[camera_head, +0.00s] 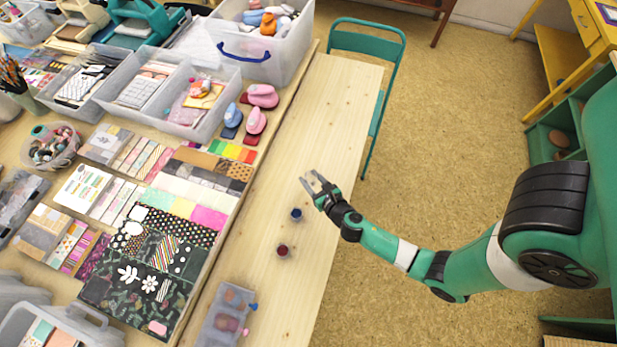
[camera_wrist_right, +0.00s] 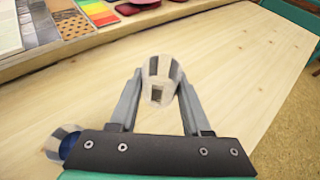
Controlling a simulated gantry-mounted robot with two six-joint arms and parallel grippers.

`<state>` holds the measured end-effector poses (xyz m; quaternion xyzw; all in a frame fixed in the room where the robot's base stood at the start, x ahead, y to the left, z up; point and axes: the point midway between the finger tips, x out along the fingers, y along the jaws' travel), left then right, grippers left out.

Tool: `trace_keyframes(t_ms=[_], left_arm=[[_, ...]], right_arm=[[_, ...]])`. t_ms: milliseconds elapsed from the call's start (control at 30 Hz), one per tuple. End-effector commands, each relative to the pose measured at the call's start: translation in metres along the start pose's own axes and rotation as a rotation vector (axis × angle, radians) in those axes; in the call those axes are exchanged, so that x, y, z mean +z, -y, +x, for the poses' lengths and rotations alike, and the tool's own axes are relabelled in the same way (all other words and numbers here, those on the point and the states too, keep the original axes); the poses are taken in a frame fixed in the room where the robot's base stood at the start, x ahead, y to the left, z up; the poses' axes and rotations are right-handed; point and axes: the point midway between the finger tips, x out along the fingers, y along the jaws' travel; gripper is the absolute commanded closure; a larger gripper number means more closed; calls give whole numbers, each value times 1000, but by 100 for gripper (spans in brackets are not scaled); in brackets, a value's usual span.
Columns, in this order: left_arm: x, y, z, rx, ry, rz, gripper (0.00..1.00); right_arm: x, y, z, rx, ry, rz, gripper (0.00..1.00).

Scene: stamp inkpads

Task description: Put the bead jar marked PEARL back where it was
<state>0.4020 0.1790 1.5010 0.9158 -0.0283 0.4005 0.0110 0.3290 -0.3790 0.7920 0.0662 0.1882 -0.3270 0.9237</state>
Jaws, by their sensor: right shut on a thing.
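My right gripper (camera_head: 310,178) is over the bare wooden table strip, near its right edge. In the wrist view, its fingers (camera_wrist_right: 160,85) are shut on a small pale jar (camera_wrist_right: 159,92) with grey and white bands. No wording can be read on it. I cannot tell whether it touches the table. A dark blue jar (camera_head: 296,214) stands just below the gripper in the head view and shows partly at the lower left of the wrist view (camera_wrist_right: 66,147). My left gripper is not in view.
A clear box (camera_head: 226,315) with coloured items lies at the near end of the wooden strip (camera_head: 335,110). Paper sheets and clear bins (camera_head: 205,120) fill the left side. Pink punches (camera_head: 256,119) stand beside the strip. The strip's far part is clear.

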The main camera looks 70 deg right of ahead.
Motion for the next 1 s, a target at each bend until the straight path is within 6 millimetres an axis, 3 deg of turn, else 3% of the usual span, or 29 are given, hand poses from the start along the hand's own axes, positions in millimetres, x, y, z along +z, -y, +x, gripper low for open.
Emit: trace_keyframes(t_ms=[267, 500, 867, 900, 1000], left_arm=[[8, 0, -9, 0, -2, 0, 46], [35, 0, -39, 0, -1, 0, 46], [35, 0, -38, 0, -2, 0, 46], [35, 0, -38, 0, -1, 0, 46], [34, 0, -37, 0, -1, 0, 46]], right_arm=[[-8, 0, 14, 0, 0, 0, 100], [-41, 0, 34, 0, 0, 0, 100], [-41, 0, 33, 0, -1, 0, 100], [-41, 0, 33, 0, -1, -1, 50], [-40, 0, 33, 0, -1, 0, 32]])
